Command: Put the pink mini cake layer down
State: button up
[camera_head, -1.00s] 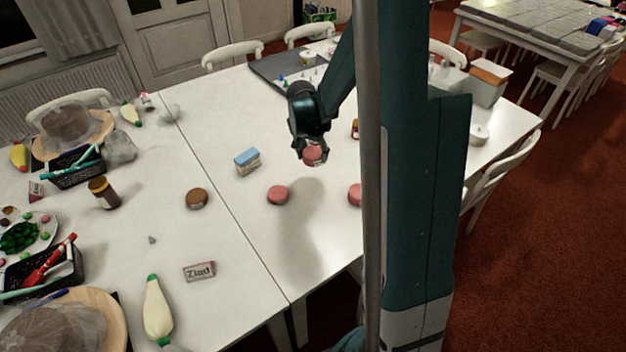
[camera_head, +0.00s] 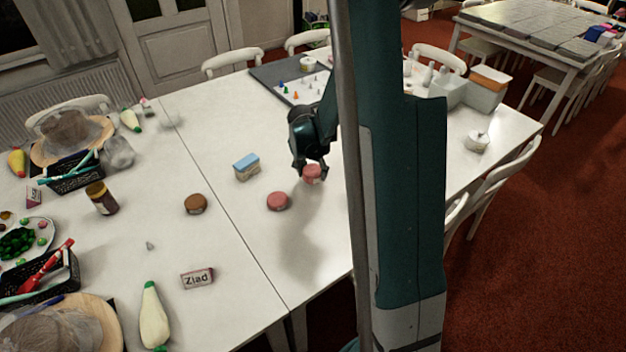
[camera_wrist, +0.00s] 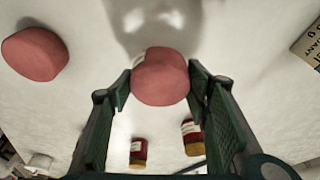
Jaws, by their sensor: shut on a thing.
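A pink mini cake layer (camera_head: 313,173) is held between the fingers of my gripper (camera_head: 309,168), over the right-hand table. In the wrist view the round pink layer (camera_wrist: 160,78) sits between the two green fingers, which press on its sides. I cannot tell whether its underside touches the tabletop. Another pink layer (camera_head: 278,201) lies on the table to the left and nearer the front; a pink layer (camera_wrist: 35,54) also shows at the left of the wrist view. A brown layer (camera_head: 196,204) lies further left.
A blue-topped block (camera_head: 247,167) stands left of my gripper. A card marked Ziad (camera_head: 197,278) lies at the front. Two jars (camera_wrist: 138,152) (camera_wrist: 192,138) show beyond the fingers in the wrist view. The white tabletop (camera_head: 275,240) in front is clear.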

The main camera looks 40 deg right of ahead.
aim_at(309, 175)
jog(key=shift+f, duration=0.1)
jog(key=shift+f+b, duration=0.35)
jog(key=shift+f, duration=1.45)
jog(key=shift+f, duration=0.15)
jog(key=o, duration=0.9)
jog(key=shift+r, duration=0.2)
jog(key=shift+p+v, duration=1.05)
jog(key=shift+v, duration=4.85)
jog(key=shift+r, duration=0.1)
